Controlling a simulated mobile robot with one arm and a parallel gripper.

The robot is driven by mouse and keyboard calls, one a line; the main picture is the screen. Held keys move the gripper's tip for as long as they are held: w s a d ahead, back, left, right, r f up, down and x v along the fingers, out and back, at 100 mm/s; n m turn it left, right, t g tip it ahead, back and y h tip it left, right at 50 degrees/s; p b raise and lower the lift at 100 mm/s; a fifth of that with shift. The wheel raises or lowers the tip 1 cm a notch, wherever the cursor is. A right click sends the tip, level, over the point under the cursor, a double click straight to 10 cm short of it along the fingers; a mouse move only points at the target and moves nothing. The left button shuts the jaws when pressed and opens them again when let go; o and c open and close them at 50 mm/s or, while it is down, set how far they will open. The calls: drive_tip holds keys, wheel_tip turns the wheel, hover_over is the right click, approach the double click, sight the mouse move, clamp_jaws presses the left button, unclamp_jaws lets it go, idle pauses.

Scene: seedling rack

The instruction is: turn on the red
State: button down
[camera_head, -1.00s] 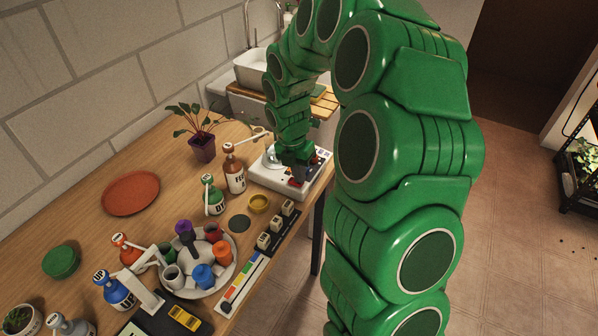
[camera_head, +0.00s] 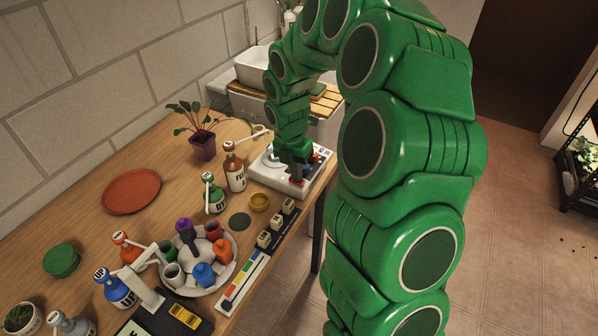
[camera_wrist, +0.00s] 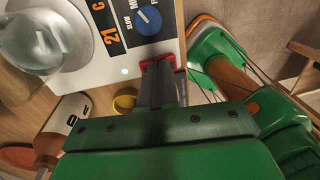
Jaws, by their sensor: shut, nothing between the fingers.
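A white bench device (camera_head: 262,176) stands at the far right end of the table, with a blue knob (camera_wrist: 149,19), an orange-digit display (camera_wrist: 108,36) and a clear round vessel (camera_wrist: 38,38) on top. A small pale light (camera_wrist: 124,71) shows on its panel. My gripper (camera_wrist: 161,70) is shut and empty, its dark fingers at the device's front edge. A red part (camera_wrist: 146,66) shows right at the fingertips; in the head view red (camera_head: 297,183) also shows there. The fingers cover much of it, so I cannot tell its position or whether they touch it.
A potted plant (camera_head: 203,146) is behind. A round tray (camera_head: 222,279) with coloured cups is nearer. A sink (camera_head: 255,66) lies beyond.

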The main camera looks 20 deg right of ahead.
sight(301, 181)
drive_tip(key=shift+r, duration=0.15)
wheel_tip(301, 181, up, 14)
drive_tip(key=s+d, duration=0.1)
drive_tip(key=shift+s+d+f, duration=0.15)
drive_tip(key=shift+s+f, duration=0.05)
idle(0.5)
idle(0.4)
